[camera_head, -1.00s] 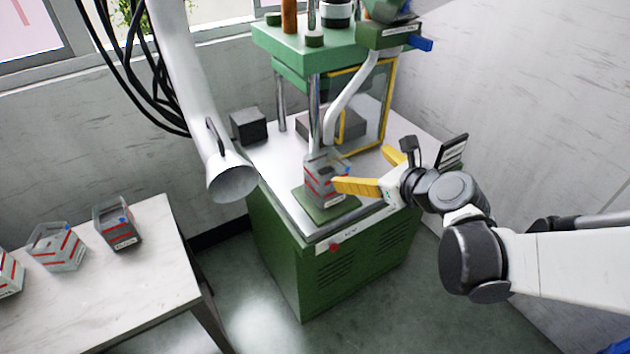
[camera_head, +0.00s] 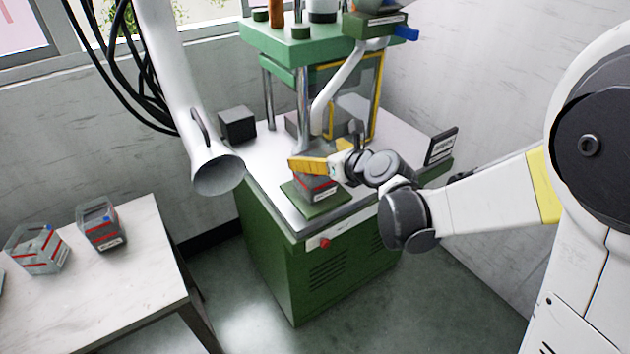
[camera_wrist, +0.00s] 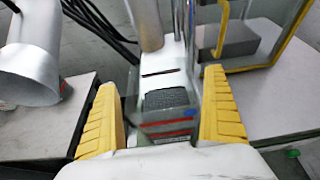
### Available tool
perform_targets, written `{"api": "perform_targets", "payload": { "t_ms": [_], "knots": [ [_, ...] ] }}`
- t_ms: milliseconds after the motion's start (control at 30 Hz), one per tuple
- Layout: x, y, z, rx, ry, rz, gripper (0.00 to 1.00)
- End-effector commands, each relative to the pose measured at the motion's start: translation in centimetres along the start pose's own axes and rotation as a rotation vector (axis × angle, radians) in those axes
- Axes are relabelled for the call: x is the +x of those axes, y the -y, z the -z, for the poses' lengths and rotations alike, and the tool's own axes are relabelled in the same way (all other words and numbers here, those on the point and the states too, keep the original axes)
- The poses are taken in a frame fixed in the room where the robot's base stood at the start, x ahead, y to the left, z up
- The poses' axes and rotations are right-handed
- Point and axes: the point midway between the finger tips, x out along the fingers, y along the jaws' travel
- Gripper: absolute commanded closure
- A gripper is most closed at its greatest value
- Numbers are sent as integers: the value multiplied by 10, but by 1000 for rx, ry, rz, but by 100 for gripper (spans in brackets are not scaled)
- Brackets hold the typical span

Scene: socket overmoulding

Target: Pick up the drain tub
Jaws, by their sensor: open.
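A grey drain tub with red stripes (camera_head: 318,187) stands on the green pad (camera_head: 330,204) at the front of the green machine. My gripper (camera_head: 300,158) is over the tub in the head view and hides its upper part. In the wrist view the yellow fingers stand wide apart (camera_wrist: 161,85), one on each side. The tub (camera_wrist: 168,126) shows between them, with a red stripe and a blue mark; its near part is hidden by my gripper's body. The gripper is open. I cannot tell whether either finger touches the tub.
Similar tubs, a dark grey one (camera_head: 100,228) and a lighter one (camera_head: 38,252), stand on the white table (camera_head: 130,270) at left. A white duct (camera_head: 215,172) hangs left of the machine. Chrome columns (camera_head: 303,95) and a yellow-edged guard (camera_head: 378,95) stand behind the tub.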

Motion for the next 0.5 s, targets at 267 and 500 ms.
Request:
{"api": "perform_targets", "payload": {
  "t_ms": [267,500],
  "knots": [
    [1,0,-1,0,0,0,21],
    [1,0,-1,0,0,0,61]
  ]
}}
